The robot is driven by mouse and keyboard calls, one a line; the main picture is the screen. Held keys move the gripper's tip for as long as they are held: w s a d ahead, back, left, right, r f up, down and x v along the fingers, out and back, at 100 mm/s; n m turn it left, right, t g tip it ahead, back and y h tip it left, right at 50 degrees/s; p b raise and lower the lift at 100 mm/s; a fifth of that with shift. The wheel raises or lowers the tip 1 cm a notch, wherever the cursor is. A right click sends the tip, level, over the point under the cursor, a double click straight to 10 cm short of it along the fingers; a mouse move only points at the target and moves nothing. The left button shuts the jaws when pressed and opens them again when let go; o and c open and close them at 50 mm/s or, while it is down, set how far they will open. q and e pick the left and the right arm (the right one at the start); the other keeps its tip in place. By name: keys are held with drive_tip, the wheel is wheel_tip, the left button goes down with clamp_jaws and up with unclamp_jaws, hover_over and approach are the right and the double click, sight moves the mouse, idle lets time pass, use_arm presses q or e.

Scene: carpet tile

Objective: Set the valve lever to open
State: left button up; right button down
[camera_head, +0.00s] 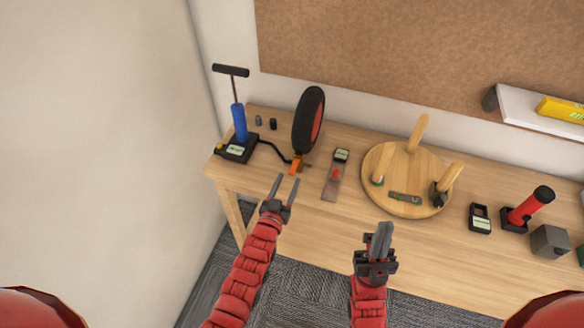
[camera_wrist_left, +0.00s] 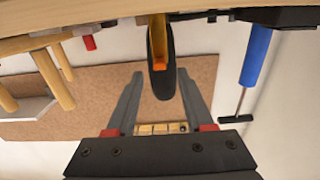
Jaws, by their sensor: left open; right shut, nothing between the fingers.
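An orange lever-like part (camera_head: 296,166) sits at the foot of the black-tyred wheel (camera_head: 309,118), where the black hose from the blue pump (camera_head: 238,122) ends. I cannot read whether it stands open or closed. A flat plate (camera_head: 331,187) with a small red part (camera_head: 336,174) lies right of it. My left gripper (camera_head: 284,184) is open and empty, just in front of the orange part. In the left wrist view the orange part (camera_wrist_left: 158,40) and tyre (camera_wrist_left: 161,72) show between the spread fingers (camera_wrist_left: 162,92), apart from them. My right gripper (camera_head: 381,232) is shut and empty at the table's front.
A round wooden stool top (camera_head: 383,190) with legs up lies right of the plate. A red-handled cylinder (camera_head: 528,206) and a grey block (camera_head: 550,241) stand further right.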

sight(291, 174)
use_arm(q)
drive_tip(key=shift+p+x, duration=0.65)
drive_tip(key=shift+x, duration=1.75)
clamp_jaws()
